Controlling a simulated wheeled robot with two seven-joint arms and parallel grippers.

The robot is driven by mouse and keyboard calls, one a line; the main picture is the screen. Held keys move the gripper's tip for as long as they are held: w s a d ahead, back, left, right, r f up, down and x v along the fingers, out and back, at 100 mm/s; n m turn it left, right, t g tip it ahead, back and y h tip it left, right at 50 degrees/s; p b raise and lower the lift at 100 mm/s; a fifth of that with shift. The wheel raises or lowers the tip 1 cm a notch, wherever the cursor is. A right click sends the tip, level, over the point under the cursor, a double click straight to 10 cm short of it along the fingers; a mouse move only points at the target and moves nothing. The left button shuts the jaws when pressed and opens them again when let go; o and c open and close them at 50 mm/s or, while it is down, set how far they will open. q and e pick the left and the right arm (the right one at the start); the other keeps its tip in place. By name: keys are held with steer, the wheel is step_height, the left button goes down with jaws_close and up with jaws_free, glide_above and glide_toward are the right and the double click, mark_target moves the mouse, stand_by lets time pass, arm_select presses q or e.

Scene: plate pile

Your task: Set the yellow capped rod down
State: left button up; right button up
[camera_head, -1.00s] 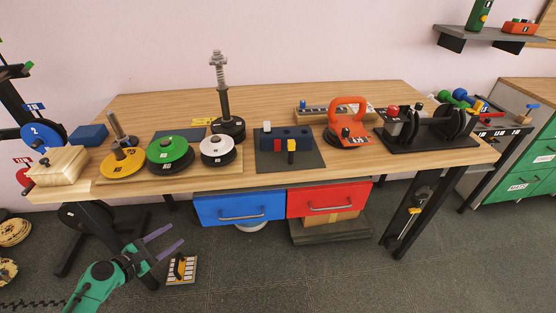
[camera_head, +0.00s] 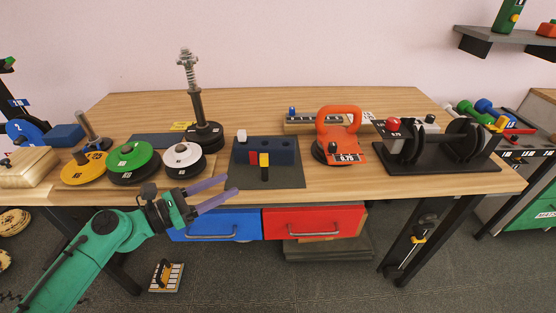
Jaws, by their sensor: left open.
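My right gripper is out of view.
Yellow, green (camera_head: 133,158) and white-topped (camera_head: 184,156) discs lie left on the table, with a spring post (camera_head: 203,128) behind. An orange-handled weight (camera_head: 338,140) and a black rack (camera_head: 430,150) stand right. The table's back (camera_head: 260,105) is clear.

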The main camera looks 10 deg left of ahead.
mark_target(264, 164)
arm_select(q)
steer(key=p+x, duration=0.1)
steer(key=x, duration=0.5)
steer(key=shift+w+r, duration=0.15)
steer(key=shift+w, duration=0.05)
steer(key=shift+w+d, duration=0.25)
steer(key=shift+d, duration=0.05)
steer(key=shift+w+d, duration=0.2)
steer(key=shift+d, duration=0.05)
steer(key=p+x, duration=0.2)
steer(key=x, duration=0.1)
steer(key=shift+w+d, duration=0.2)
steer(key=shift+w, duration=0.15)
steer(key=shift+w+d, duration=0.2)
steer(key=shift+d, duration=0.1)
jaws_close()
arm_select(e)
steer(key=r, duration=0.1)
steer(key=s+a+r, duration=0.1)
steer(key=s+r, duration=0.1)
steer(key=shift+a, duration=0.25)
